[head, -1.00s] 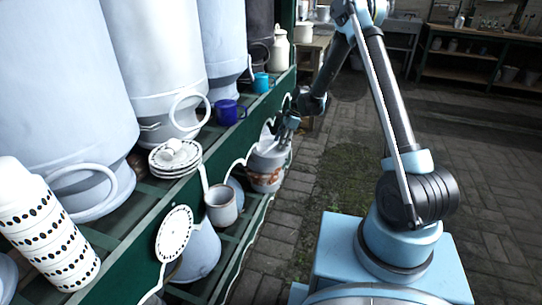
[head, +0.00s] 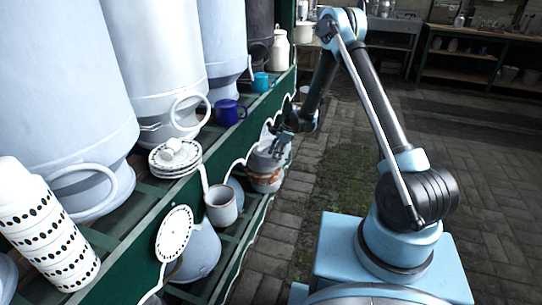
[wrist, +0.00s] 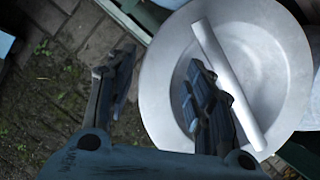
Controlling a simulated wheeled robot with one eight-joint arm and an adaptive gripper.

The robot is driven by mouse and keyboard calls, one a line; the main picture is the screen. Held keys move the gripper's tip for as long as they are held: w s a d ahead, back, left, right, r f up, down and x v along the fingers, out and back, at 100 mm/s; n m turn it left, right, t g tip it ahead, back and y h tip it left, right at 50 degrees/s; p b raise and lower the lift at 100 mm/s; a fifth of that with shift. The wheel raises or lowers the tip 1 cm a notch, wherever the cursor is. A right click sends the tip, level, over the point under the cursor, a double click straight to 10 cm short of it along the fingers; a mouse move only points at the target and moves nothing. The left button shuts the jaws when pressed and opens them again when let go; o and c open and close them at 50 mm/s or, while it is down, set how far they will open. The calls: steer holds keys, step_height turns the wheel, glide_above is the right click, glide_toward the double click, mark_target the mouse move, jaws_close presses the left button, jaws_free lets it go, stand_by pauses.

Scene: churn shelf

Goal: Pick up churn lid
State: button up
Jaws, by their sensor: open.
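The churn lid (wrist: 270,60) is a round, pale grey metal dish with a raised rim and a straight bar handle (wrist: 228,85) across it. It fills the right half of the wrist view. My gripper (wrist: 160,75) is open and empty. Its right finger overlaps the lid's face, left of the bar; its left finger is outside the lid's left rim. Whether either finger touches the lid I cannot tell. In the head view my gripper (head: 283,146) is at a grey pot with an orange-brown band (head: 265,178) on the lower shelf; the lid is mostly hidden there.
The green shelf (head: 130,250) carries large pale churns (head: 150,60), stacked plates (head: 175,160), a dark blue mug (head: 229,111) and a turquoise cup (head: 261,82). A white mug (head: 221,206) is on the lower shelf. Brick floor (head: 480,200) to the right is open.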

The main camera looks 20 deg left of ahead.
jaws_close()
steer(key=shift+r, duration=0.1)
